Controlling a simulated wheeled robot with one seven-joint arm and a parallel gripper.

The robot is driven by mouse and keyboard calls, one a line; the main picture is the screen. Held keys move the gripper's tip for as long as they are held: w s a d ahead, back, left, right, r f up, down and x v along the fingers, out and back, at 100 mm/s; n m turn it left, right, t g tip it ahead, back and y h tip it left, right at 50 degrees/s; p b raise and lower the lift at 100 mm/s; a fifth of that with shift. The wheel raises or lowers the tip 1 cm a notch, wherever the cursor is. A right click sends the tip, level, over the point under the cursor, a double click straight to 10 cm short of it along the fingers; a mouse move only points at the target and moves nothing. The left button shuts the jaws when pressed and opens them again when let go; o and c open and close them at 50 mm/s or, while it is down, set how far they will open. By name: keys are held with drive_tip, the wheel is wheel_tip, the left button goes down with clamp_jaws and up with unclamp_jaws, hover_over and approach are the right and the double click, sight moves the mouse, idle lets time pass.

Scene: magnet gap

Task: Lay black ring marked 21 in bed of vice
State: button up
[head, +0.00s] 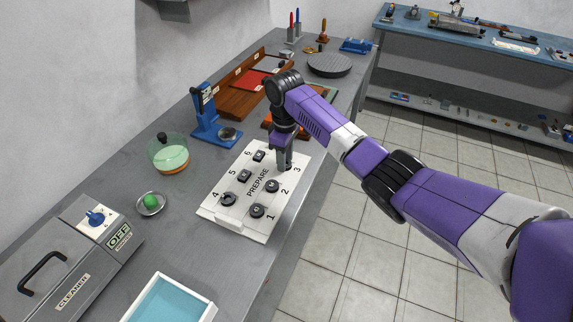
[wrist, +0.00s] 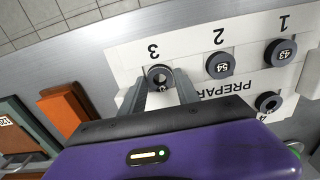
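The work stands on a white board marked PREPARE (head: 215,218) with numbered places 1 to 6. My gripper (head: 285,163) points down over place 3. In the wrist view my gripper (wrist: 160,80) has its two fingers on either side of a black ring (wrist: 160,76) at that place. The ring's number is not readable, and I cannot tell whether the fingers touch it. A black ring marked 54 (wrist: 220,65) lies at place 2, and one marked 43 (wrist: 280,53) at place 1. No ring reads clearly as 21. A small blue device (head: 355,46) at the far end may be the vice.
A blue stand (head: 206,118), a green-lidded bowl (head: 168,153), a dish with a green ball (head: 151,203) and a grey cleaner box (head: 65,270) stand left of the board. Wooden trays (head: 240,97) and a round dark plate (head: 329,65) lie behind. The bench's right edge is near.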

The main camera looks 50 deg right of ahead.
drive_tip(key=shift+r+p, duration=2.5)
drive_tip(key=shift+r, duration=0.1)
drive_tip(key=shift+c, duration=0.2)
